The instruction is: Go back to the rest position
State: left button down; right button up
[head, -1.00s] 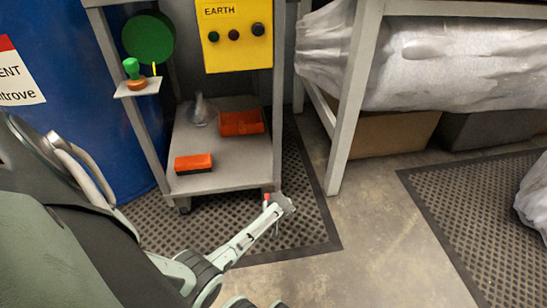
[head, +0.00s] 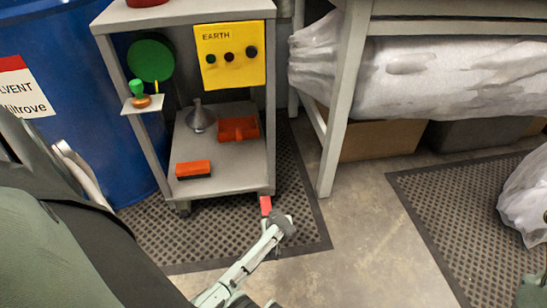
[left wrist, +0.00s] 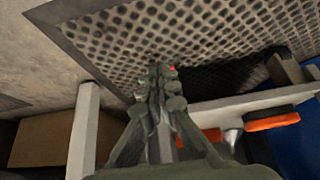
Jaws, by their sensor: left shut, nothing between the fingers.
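My left gripper (head: 284,228) is in the lower middle of the head view, in front of the grey cart (head: 232,183). Its fingers are together with nothing between them. In the left wrist view the closed fingers (left wrist: 158,75) point towards the black mat. A small red piece (head: 265,205) shows by the cart's front right foot, close to the gripper; I cannot tell whether they touch. My right gripper is not in view.
The cart's lower shelf carries a grey funnel (head: 200,117) and two orange items (head: 238,128) (head: 193,169). A blue drum (head: 75,100) stands left. A grey table frame (head: 342,110) stands right. Concrete floor (head: 350,235) is clear between black mats (head: 460,215).

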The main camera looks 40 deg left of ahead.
pick_arm(q)
jog(key=shift+s+d+r, duration=0.2)
jog(key=shift+s+d, duration=0.05)
jog(key=shift+d, duration=0.05)
dwell(0.4)
